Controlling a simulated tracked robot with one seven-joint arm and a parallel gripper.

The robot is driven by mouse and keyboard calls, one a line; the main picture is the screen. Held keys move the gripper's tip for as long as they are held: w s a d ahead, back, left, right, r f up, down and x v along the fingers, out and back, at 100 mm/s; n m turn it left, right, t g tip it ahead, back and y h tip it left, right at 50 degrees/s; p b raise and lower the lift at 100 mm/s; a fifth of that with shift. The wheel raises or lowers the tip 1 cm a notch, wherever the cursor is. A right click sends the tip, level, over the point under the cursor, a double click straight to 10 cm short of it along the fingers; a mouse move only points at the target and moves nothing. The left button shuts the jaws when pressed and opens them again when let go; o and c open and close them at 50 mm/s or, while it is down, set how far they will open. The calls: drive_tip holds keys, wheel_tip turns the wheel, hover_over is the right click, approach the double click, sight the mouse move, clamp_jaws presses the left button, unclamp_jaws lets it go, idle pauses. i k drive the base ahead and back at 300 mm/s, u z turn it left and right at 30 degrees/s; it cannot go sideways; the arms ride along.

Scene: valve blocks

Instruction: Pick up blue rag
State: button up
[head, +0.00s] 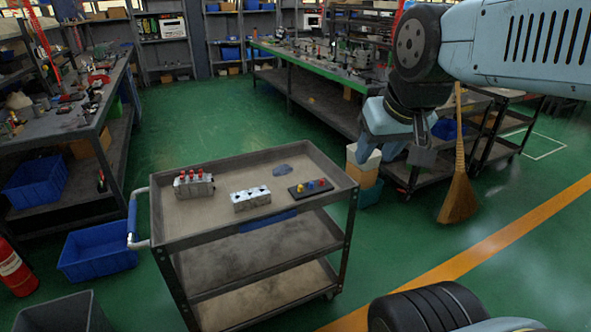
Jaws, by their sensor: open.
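Also on the tray are a silver valve block with red knobs (193,185) at the left, a silver block with dark tops (250,199) in the middle, and a dark plate with coloured knobs (310,188) at the right.
A blue strip (268,222) is on the cart's front edge. A blue bin (97,252) is on the floor left of the cart. A broom (459,190) stands at the right. Workbenches (312,72) line the back and left. Green floor (200,115) behind the cart is clear.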

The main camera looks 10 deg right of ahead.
sight(284, 169)
drive_tip(key=u, duration=0.2)
drive_tip(key=i, duration=0.85)
drive_tip(key=z, duration=0.1)
